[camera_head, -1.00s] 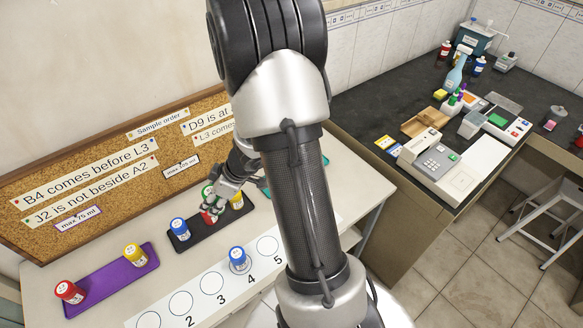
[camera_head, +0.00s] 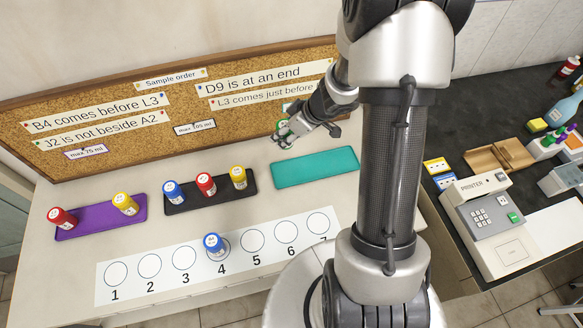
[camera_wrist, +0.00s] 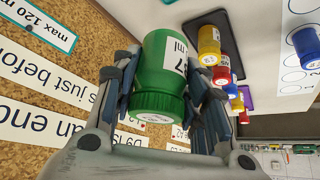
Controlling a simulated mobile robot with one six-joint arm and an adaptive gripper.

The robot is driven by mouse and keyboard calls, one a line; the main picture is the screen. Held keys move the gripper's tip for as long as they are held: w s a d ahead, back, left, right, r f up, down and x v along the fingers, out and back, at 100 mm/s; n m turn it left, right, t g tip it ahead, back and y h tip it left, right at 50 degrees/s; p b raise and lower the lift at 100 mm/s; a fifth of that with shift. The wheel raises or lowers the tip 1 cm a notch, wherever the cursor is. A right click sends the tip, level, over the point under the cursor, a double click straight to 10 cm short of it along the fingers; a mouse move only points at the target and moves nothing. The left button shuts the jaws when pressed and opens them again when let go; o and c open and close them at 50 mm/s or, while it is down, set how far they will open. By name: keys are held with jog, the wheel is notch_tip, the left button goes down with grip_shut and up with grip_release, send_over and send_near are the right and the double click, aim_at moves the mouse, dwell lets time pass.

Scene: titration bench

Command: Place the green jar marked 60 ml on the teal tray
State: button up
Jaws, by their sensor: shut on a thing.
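My gripper (camera_head: 290,132) is shut on a green jar (camera_wrist: 162,72) and holds it in the air in front of the corkboard. In the wrist view the jar sits between both fingers, its green lid towards the camera. Its label is only partly visible: "ml" reads, but the number before it does not. In the head view the jar (camera_head: 281,126) is small and partly covered by the fingers. The teal tray (camera_head: 316,168) lies empty on the white bench, below and a little right of my gripper.
The black tray (camera_head: 215,203) beside the teal one holds blue, red and yellow jars. The purple tray (camera_head: 95,221) holds a red and a yellow jar. A blue jar (camera_head: 213,244) stands on spot 4 of the numbered strip (camera_head: 235,267). The corkboard (camera_head: 110,115) rises behind.

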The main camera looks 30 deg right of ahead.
notch_tip(320, 180, down, 17)
jog(key=b, duration=1)
jog(key=shift+r, duration=0.15)
jog(key=shift+f, duration=0.2)
jog(key=o, duration=1.1)
jog(key=shift+c, duration=0.2)
jog(key=shift+r, duration=0.15)
